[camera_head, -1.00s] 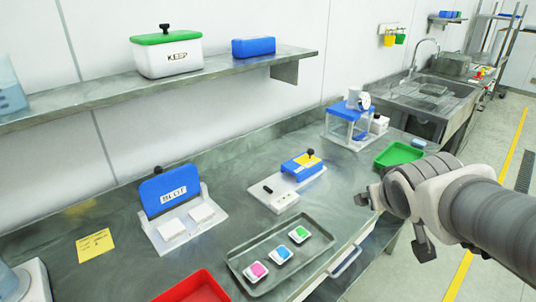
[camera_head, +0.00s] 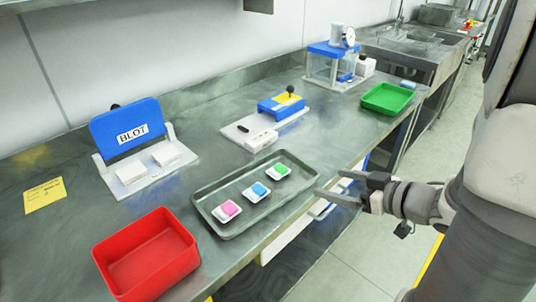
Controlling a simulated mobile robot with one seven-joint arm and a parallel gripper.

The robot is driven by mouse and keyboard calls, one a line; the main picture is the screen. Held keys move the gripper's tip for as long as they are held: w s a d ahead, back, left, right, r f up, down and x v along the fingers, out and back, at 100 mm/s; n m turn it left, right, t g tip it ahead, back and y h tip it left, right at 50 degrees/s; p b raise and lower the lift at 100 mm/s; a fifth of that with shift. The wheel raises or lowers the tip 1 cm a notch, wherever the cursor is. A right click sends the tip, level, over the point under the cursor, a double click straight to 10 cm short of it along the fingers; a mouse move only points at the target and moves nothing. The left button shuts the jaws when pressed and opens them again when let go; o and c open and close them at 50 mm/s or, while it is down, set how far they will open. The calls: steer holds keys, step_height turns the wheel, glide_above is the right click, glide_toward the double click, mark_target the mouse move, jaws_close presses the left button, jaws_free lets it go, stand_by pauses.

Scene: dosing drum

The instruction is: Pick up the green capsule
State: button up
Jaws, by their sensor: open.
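The green capsule (camera_head: 280,169) sits in a small white dish at the far right end of a grey metal tray (camera_head: 208,188) on the bench. A blue capsule (camera_head: 259,189) and a pink capsule (camera_head: 230,208) sit in similar white dishes beside it, in a row towards the left. My gripper (camera_head: 328,184) is to the right of the tray, near the bench's front edge, its fingers pointing left towards the tray. It is open and empty, apart from the green capsule.
A red bin (camera_head: 147,258) stands at the front left. Behind the tray are a blue BLOT stand (camera_head: 130,127) and a blue-and-yellow device (camera_head: 281,104) with a black knob. A green tray (camera_head: 388,98) and a clear blue-topped box (camera_head: 330,66) stand further back.

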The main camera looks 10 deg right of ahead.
steer(key=b, duration=0.4)
glide_toward(279, 170)
steer(key=shift+x, duration=1)
steer(key=b+x, duration=0.2)
steer(key=x, duration=0.3)
steer(key=shift+f, duration=0.2)
steer(key=shift+w+a, duration=0.2)
steer(key=shift+w, duration=0.1)
steer(key=c, duration=1.4)
steer(key=shift+r, duration=0.15)
